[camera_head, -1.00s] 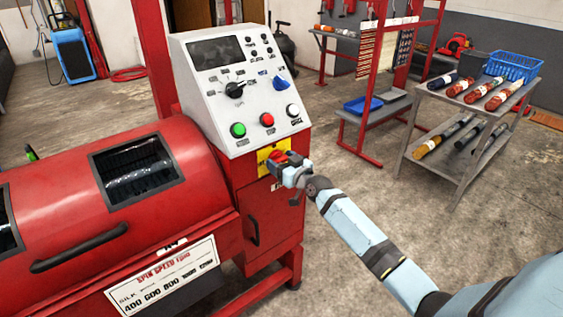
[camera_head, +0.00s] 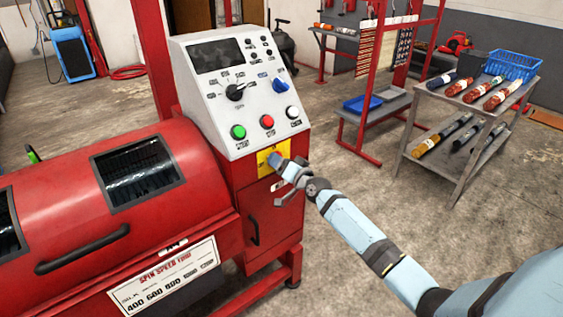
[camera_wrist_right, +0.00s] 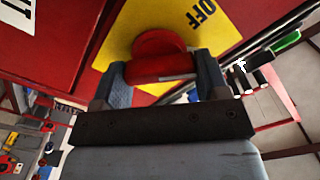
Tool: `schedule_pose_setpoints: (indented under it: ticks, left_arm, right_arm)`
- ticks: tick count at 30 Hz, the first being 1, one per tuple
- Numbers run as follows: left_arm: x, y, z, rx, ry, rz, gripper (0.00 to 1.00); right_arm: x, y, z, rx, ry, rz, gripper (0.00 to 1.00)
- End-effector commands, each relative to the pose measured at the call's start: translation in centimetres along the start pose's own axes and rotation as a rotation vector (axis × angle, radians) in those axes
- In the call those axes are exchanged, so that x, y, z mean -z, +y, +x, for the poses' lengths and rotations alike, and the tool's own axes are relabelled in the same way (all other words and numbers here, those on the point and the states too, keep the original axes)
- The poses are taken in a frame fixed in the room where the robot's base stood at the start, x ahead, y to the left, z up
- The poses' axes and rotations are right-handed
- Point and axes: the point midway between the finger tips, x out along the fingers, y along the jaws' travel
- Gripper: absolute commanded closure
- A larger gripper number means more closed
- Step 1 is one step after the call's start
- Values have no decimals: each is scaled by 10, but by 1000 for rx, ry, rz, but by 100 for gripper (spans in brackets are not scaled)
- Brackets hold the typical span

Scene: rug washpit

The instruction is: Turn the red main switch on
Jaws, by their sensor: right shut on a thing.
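The red main switch (camera_wrist_right: 160,55) sits on a yellow plate (camera_wrist_right: 228,25) marked "OFF" in the right wrist view. In the head view the yellow plate (camera_head: 264,160) is on the front of the red machine, below the control panel, and my gripper hides the switch. My right gripper (camera_wrist_right: 165,75) has a finger on each side of the red switch handle and is shut on it. It also shows in the head view (camera_head: 283,164), up against the plate. The switch's exact angle is hard to read. My left gripper is not in view.
The white control panel (camera_head: 216,117) above holds knobs and green, red and white buttons. A red drum (camera_head: 60,200) with a black handle lies at the left. A grey cart (camera_head: 475,105) with rolls and a blue basket stands at the right. The floor between is clear.

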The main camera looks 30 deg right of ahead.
Motion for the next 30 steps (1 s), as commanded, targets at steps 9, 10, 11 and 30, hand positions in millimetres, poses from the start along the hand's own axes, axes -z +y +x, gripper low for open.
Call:
schedule_pose_setpoints:
  ticks: [9, 10, 11, 30]
  left_arm:
    - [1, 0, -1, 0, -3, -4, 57]
    - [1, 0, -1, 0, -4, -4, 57]
    - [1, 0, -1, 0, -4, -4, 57]
    - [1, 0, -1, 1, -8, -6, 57]
  right_arm:
    - [0, 1, 0, -1, -1, 303, 56]
    - [-1, 1, 0, -1, -1, 331, 56]
    - [-1, 2, 0, -1, -1, 360, 56]
    - [-2, 3, 0, -1, -1, 819, 56]
